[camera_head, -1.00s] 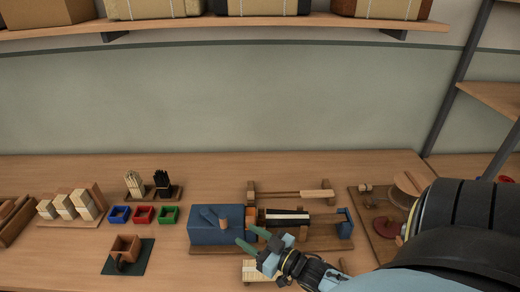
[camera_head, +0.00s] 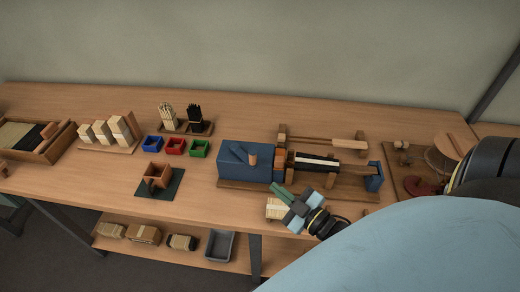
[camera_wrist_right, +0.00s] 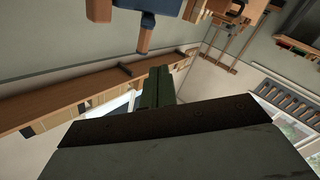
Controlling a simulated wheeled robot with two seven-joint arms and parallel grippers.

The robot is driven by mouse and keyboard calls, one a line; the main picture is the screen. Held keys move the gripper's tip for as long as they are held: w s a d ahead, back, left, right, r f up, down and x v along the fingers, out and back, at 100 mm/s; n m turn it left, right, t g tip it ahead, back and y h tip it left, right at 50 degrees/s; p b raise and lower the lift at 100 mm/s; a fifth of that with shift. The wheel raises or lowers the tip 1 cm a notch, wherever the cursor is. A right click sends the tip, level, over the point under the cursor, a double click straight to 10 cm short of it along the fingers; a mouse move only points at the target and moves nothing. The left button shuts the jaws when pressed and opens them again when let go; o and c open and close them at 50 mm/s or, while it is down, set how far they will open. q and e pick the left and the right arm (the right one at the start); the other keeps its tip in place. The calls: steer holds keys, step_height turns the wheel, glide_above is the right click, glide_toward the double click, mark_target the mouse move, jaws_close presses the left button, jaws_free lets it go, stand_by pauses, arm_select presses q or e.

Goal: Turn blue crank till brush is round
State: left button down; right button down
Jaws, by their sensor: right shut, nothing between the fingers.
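The blue headstock block (camera_head: 245,168) stands on a wooden base. Its blue crank arm (camera_head: 238,151) carries a wooden handle (camera_head: 253,159) on the near side; the handle also shows in the right wrist view (camera_wrist_right: 145,40), with the crank arm (camera_wrist_right: 148,18) behind it. The brush (camera_head: 318,163), a dark cylinder with a white strip, lies level between the block and a small blue end support (camera_head: 374,176). My right gripper (camera_head: 276,190) is shut and empty, just in front of the block's lower right corner, apart from the handle. The right wrist view shows its green fingers (camera_wrist_right: 163,84) together.
Blue, red (camera_head: 175,146) and green trays sit left of the block, with bristle bundles (camera_head: 181,116) behind. A wooden cup on a dark mat (camera_head: 174,191) stands front left. A pale slatted piece (camera_head: 275,209) lies near my right gripper. A turntable board (camera_head: 403,180) is at right.

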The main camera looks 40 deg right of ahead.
steer(key=s+a+n+h+b, duration=0.1)
steer(key=a+n+b, duration=0.3)
steer(key=n, duration=0.7)
steer(key=w+d, duration=0.3)
steer(key=w, duration=0.8)
steer(key=shift+r, duration=0.15)
steer(key=shift+d+n, duration=0.25)
steer(key=shift+n, duration=0.05)
steer(key=shift+d+y, duration=0.2)
steer(key=shift+y, duration=0.3)
steer(key=shift+d+n+y, duration=0.25)
steer(key=shift+n+y, duration=0.05)
steer(key=shift+n, duration=0.1)
